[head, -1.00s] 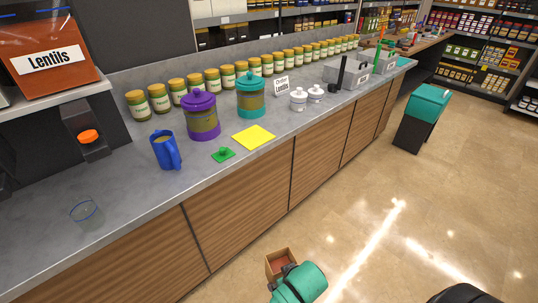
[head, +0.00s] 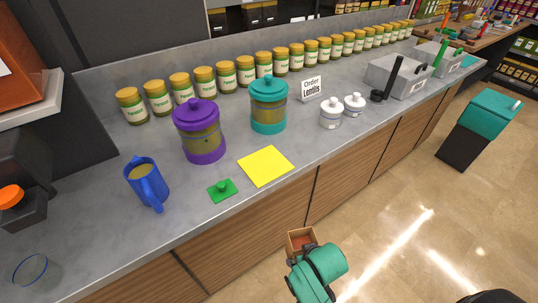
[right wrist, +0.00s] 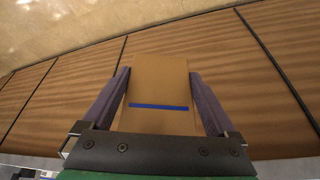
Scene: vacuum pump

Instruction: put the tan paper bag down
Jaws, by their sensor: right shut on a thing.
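The tan paper bag (head: 293,246) is at the bottom middle of the head view, in front of the counter, with its open top up and something reddish-brown inside. My right gripper (head: 305,258) is shut on it and holds it off the counter, before the wooden cabinet fronts. In the right wrist view the bag (right wrist: 157,85) stands between the two dark fingers, with a blue line across its face. My left gripper is in neither view.
The counter is bare around the yellow square's right.

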